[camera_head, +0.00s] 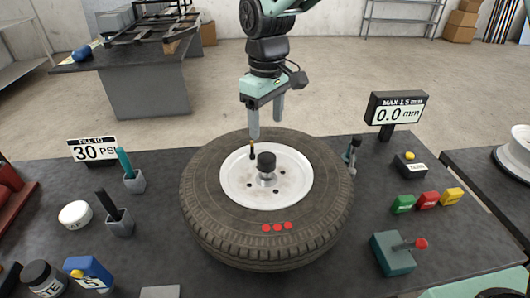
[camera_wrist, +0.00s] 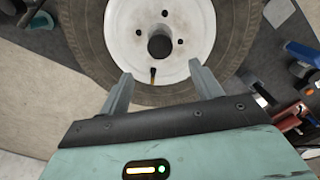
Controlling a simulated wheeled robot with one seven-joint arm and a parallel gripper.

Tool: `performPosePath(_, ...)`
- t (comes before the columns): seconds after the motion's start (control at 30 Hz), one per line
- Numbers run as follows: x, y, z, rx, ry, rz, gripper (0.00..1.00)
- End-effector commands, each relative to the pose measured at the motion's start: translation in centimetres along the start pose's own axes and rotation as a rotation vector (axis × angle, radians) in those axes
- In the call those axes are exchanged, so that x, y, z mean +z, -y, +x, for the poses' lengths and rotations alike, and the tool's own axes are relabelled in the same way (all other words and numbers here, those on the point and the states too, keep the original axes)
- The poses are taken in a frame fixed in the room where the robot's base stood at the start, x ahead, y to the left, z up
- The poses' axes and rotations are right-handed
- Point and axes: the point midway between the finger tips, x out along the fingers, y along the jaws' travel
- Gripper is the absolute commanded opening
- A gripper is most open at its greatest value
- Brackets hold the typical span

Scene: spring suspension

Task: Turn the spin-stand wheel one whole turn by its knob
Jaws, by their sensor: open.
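The spin-stand wheel (camera_head: 205,210) lies flat on the dark bench, a black tyre around a white rim (camera_head: 290,200). A black hub cap (camera_head: 266,162) stands at its centre. The knob (camera_head: 252,148), a thin dark post with a brownish top, stands on the rim's far side. The knob also shows in the wrist view (camera_wrist: 153,74), between and beyond the fingertips. My gripper (camera_head: 266,120) is open and empty, above the far side of the tyre, pointing down. In the wrist view my gripper (camera_wrist: 160,72) has a finger on each side of the knob, apart from it.
A gauge display (camera_head: 397,112) reads 0.0 mm, beside a small sensor (camera_head: 351,152) at the tyre's right edge. A teal lever box (camera_head: 395,250) and coloured blocks (camera_head: 427,200) stand right; pen holders (camera_head: 134,181) stand left.

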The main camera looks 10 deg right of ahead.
Motion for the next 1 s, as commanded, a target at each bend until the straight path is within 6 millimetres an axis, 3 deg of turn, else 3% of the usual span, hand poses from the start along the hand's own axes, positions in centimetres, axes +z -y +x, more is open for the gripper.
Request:
performPosePath(0.3,0.1,0.0,6.5,-0.002,0.005,0.001,0.65)
performPosePath(0.5,0.0,0.0,9.5,-0.001,0.002,0.001,0.65)
performPosePath(0.7,0.0,0.0,10.8,-0.001,0.000,0.001,0.65)
performPosePath(0.97,0.0,0.0,10.9,-0.001,-0.001,0.001,0.65)
performPosePath(1.0,0.0,0.0,10.9,-0.001,-0.001,0.001,0.59)
